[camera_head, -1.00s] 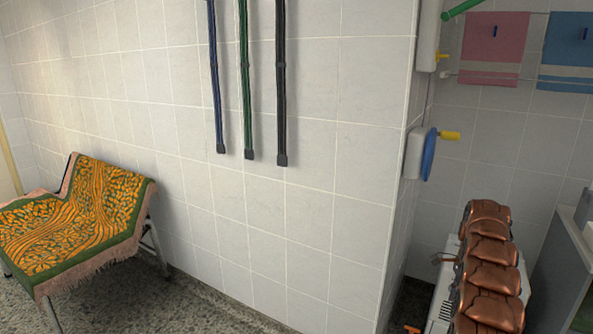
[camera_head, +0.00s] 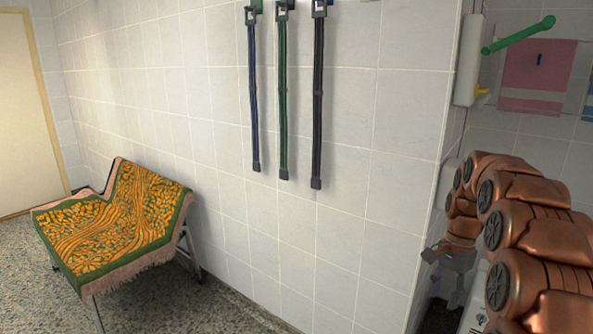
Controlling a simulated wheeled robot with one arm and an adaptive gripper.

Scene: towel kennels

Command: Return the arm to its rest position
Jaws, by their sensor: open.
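My copper-coloured arm (camera_head: 530,240) rises at the right side of the view, bent in several thick segments. My grey gripper (camera_head: 447,285) hangs at the arm's far end, low beside the corner of the tiled wall. It is open, with nothing seen between its fingers. Part of the arm runs out of the frame at the right.
A chair draped with an orange and green towel (camera_head: 120,225) stands at the left. Three straps (camera_head: 284,110) hang on the tiled wall. A white wall unit (camera_head: 468,60) with a green handle (camera_head: 520,35) and a pink towel (camera_head: 537,75) are behind my arm. Floor is clear near the chair.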

